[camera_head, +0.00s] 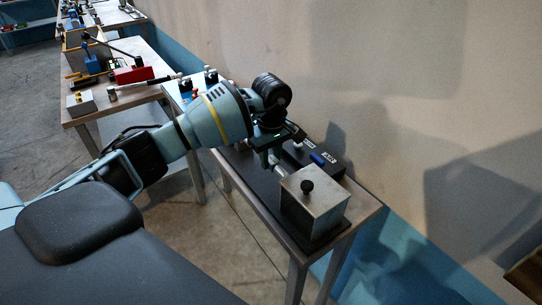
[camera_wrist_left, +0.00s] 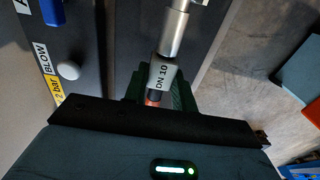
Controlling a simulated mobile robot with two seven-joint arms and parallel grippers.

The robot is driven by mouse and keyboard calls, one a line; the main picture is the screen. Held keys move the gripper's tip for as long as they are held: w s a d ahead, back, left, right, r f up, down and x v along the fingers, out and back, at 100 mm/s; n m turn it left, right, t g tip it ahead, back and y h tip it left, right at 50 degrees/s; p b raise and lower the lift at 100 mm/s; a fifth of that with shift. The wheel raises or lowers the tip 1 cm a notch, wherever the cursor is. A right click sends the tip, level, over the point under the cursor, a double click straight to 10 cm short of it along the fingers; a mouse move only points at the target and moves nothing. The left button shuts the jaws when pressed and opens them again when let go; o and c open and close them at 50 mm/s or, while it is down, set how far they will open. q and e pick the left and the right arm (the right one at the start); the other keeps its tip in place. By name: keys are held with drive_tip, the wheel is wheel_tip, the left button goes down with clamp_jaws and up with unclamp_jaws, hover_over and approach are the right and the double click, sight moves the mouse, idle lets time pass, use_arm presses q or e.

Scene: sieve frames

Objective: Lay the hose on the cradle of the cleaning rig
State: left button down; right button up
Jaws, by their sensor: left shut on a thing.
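My left gripper (camera_head: 268,150) is over the near table, beside the cleaning rig. In the left wrist view its dark green fingers (camera_wrist_left: 160,92) are shut around a silver, tube-like piece with a "DN 10" label (camera_wrist_left: 164,74) and an orange ring, which I take to be the hose. A light end of it shows below the gripper in the head view (camera_head: 277,167). The rig has a metal box (camera_head: 312,205) with a black knob and a dark panel (camera_head: 330,165) with a blue knob. I cannot make out the cradle. My right gripper is not in view.
The wall runs close behind the near table (camera_head: 364,206). A second table (camera_head: 140,90) at the upper left carries a red box (camera_head: 133,75), a grey block (camera_head: 81,103) and other tools. Bare floor (camera_head: 45,135) lies to the left.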

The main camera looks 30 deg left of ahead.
use_arm(q)
drive_tip(key=shift+f, duration=0.25)
drive_tip(key=c, duration=1.1)
unclamp_jaws()
drive_tip(key=shift+o, duration=0.2)
drive_tip(key=shift+f, duration=0.1)
wheel_tip(320, 180, up, 8)
drive_tip(key=shift+b, duration=0.3)
drive_tip(key=shift+s+f, duration=0.1)
